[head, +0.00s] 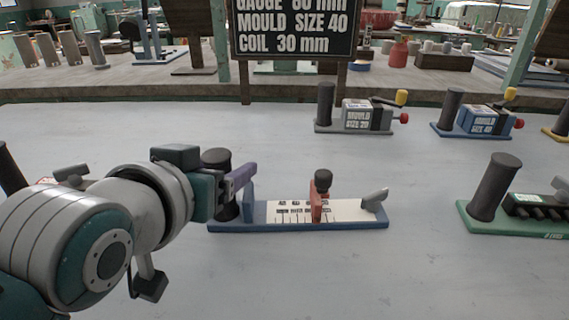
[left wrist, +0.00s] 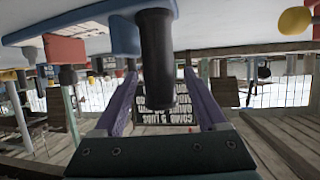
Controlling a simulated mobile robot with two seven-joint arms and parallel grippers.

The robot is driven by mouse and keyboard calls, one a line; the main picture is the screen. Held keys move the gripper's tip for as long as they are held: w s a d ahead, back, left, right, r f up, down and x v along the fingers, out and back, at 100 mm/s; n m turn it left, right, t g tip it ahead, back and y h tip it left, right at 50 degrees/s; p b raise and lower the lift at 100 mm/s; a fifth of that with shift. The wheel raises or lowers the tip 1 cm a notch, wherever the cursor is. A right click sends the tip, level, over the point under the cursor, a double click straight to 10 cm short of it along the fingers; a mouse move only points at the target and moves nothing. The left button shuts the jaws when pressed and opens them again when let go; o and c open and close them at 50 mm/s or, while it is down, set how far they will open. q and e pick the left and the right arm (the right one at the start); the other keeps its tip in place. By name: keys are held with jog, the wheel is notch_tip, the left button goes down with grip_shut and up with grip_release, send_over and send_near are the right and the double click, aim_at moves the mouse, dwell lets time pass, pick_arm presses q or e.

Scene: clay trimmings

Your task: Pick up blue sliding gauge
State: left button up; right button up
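The blue sliding gauge (head: 300,225) lies on the grey bench, with a blue base, a white scale strip, a red slider with a dark knob, and a dark upright handle (head: 217,158) at its left end. My left gripper (head: 238,180) is at that handle and hides part of it in the head view. In the left wrist view, which is upside down, the dark handle (left wrist: 157,60) stands between my two purple fingers. They are open, with gaps visible beside the handle. My right gripper is not in view.
A green-based tool (head: 490,195) stands at the right. A grey mould block (head: 365,115) and a blue mould block (head: 480,120) stand farther back. A sign (head: 292,30) reads mould size 40 and coil 30 mm. The bench in front of the gauge is clear.

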pick_arm(q)
grip_shut()
dwell(0.4)
jog(key=shift+r, duration=0.1)
dwell(0.7)
